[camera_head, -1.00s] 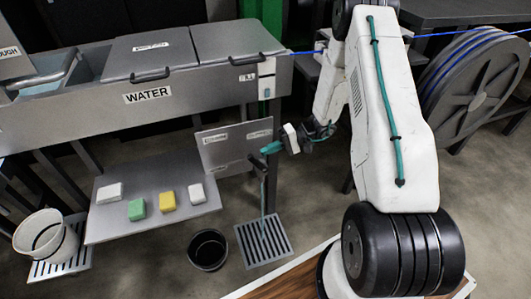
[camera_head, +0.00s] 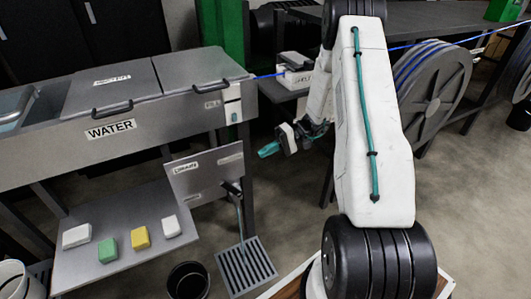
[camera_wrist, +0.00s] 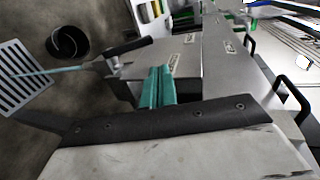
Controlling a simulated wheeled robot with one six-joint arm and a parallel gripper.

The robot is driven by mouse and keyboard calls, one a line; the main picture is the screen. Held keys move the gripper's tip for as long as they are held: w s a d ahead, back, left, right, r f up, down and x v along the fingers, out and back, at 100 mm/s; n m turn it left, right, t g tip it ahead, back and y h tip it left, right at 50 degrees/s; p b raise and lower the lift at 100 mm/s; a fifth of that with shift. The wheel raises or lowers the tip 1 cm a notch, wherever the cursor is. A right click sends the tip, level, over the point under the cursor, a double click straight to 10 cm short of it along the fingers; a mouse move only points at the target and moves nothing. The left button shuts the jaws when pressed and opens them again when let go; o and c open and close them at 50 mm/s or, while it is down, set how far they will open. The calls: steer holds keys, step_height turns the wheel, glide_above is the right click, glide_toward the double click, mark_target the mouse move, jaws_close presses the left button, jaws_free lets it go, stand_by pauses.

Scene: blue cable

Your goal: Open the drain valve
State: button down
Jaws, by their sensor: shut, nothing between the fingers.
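The drain valve (camera_head: 231,187) has a dark lever and sits at the right edge of a grey labelled panel (camera_head: 205,172) below the WATER trough. In the wrist view its lever (camera_wrist: 130,47) sticks out from the panel. A thin pale teal line runs from the valve down to a floor grate (camera_head: 246,263); I cannot tell whether it is water or a hose. My gripper (camera_head: 268,149) has teal fingers and is above and right of the valve, apart from it. In the wrist view its fingers (camera_wrist: 157,86) are together and empty.
A low shelf (camera_head: 120,225) holds several coloured blocks. A black bucket (camera_head: 188,281) stands beside the grate, a white bucket (camera_head: 20,282) at lower left. A cable reel (camera_head: 435,85) with blue cable stands right of my arm.

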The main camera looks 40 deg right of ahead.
steer(key=shift+f, duration=0.1)
steer(key=s+a+r+h, duration=0.5)
steer(key=s+r, duration=0.4)
steer(key=s+a+r+n+h, duration=0.1)
steer(key=s+a+r+h, duration=0.3)
steer(key=s+r, duration=0.5)
steer(key=s+a+r+g+h, duration=0.1)
steer(key=s+a+r+h, duration=0.4)
steer(key=s+r, duration=0.5)
steer(key=shift+s+a+n+h, duration=0.35)
steer(key=shift+s+a, duration=0.2)
steer(key=shift+a, duration=0.3)
steer(key=shift+r, duration=0.1)
